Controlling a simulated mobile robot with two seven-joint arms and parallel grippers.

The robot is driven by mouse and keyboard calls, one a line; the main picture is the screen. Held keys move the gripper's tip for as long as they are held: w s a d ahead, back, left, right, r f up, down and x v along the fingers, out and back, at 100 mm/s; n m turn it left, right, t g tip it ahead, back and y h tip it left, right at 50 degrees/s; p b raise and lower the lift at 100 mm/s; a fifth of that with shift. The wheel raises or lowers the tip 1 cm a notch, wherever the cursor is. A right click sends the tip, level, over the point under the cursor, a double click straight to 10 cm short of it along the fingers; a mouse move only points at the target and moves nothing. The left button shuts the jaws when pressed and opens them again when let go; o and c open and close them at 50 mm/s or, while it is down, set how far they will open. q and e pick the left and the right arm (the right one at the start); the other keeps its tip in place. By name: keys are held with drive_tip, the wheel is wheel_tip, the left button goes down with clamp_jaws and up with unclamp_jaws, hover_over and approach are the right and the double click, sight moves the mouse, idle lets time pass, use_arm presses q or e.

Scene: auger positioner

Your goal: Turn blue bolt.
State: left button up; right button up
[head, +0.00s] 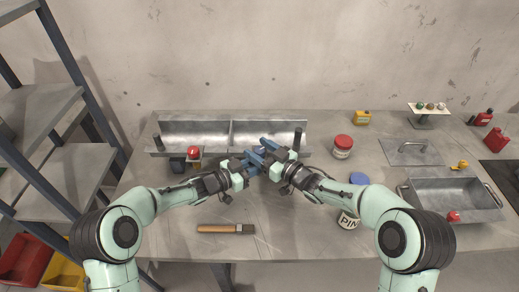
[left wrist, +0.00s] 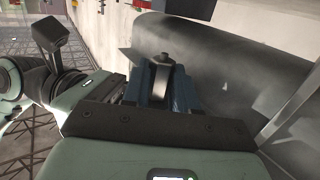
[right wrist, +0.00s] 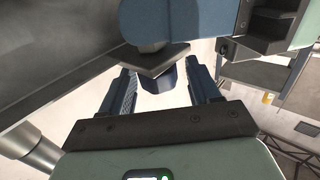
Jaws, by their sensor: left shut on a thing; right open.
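The blue bolt shows between the grippers in the right wrist view as a dark blue rounded end (right wrist: 158,80) under a grey square plate. Its grey part (left wrist: 163,68) shows between the left fingers in the left wrist view. My left gripper (head: 252,163) is shut on it, above the table in front of the metal trough. My right gripper (head: 272,152) is open, with one blue finger on each side of the bolt's blue end, apart from it. In the head view the grippers largely hide the bolt.
The two-part metal trough (head: 195,130) stands close behind the grippers. A red-lidded jar (head: 342,146), a paint can (head: 348,220) and a blue lid (head: 359,178) are to the right. A sink (head: 455,200) is at far right.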

drive_tip(key=c, duration=1)
drive_tip(key=shift+o, duration=0.2)
drive_tip(key=shift+a+r+m+t+h, duration=0.1)
drive_tip(key=shift+m+t+h, duration=0.3)
drive_tip(key=shift+t, duration=0.1)
drive_tip(key=m+t+h, duration=0.1)
drive_tip(key=h, duration=0.1)
drive_tip(key=m+t+h, duration=0.2)
drive_tip(key=shift+a+r, duration=0.1)
drive_tip(key=shift+a, duration=0.05)
drive_tip(key=m+t+h, duration=0.1)
drive_tip(key=m+h, duration=0.1)
drive_tip(key=h, duration=0.1)
drive_tip(key=shift+m+h, duration=0.3)
drive_tip(key=shift+m, duration=0.1)
drive_tip(key=shift+m+t+h, duration=0.5)
drive_tip(key=shift+m+h, duration=0.6)
drive_tip(key=shift+h, duration=0.8)
drive_tip(key=shift+m+h, duration=0.3)
drive_tip(key=shift+d, duration=0.2)
